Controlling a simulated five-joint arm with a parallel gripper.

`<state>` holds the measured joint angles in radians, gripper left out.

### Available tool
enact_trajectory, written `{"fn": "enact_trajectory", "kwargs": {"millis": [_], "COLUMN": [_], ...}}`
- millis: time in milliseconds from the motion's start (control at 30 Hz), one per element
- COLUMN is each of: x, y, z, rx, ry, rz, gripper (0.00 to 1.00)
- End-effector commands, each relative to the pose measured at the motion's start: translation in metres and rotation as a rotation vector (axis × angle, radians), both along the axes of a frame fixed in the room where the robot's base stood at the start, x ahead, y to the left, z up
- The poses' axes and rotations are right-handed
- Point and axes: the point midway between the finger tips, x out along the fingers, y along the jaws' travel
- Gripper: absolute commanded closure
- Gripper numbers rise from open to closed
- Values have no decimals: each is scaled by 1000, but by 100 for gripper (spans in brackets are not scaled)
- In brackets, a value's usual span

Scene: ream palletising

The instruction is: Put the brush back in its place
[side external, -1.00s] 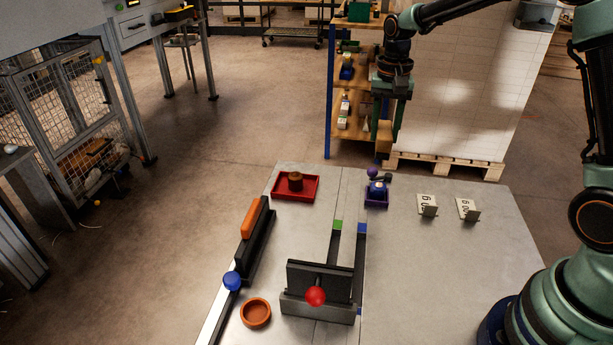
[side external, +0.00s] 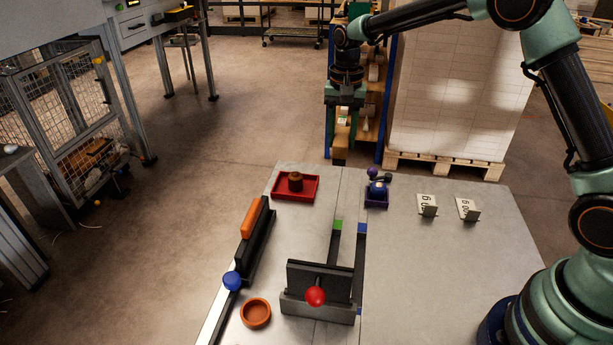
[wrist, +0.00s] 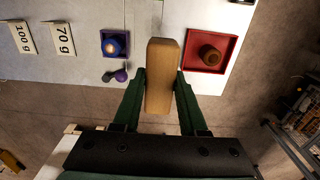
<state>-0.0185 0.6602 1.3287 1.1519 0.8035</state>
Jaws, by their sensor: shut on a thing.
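My gripper (side external: 344,132) is raised beyond the far edge of the grey table, fingers pointing down. In the wrist view my gripper (wrist: 160,88) is shut on a light wooden block, which looks like the brush (wrist: 162,62), between its two green fingers. Any bristles are hidden from the wrist camera. The red tray (side external: 313,196) with a brown round thing (side external: 295,182) stands at the table's far left. It also shows in the wrist view (wrist: 226,67), right of the brush.
An orange bar (side external: 251,218) sits along a black fence; a terracotta bowl (side external: 256,313) and a red-knobbed press (side external: 318,308) are nearer. The table's right side is mostly clear.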

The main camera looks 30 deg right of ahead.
Motion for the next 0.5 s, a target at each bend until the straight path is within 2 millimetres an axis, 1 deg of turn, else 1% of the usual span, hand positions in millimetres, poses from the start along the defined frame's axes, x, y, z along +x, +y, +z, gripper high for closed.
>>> {"fn": "enact_trajectory", "kwargs": {"millis": [33,200,300,500], "x": [-1,-1,0,0], "y": [0,0,0,0], "z": [-14,-51,-64,-75], "rx": [0,0,0,0], "ry": [6,4,1,0], "rz": [0,0,0,0], "gripper": [100,100,100,100]}}
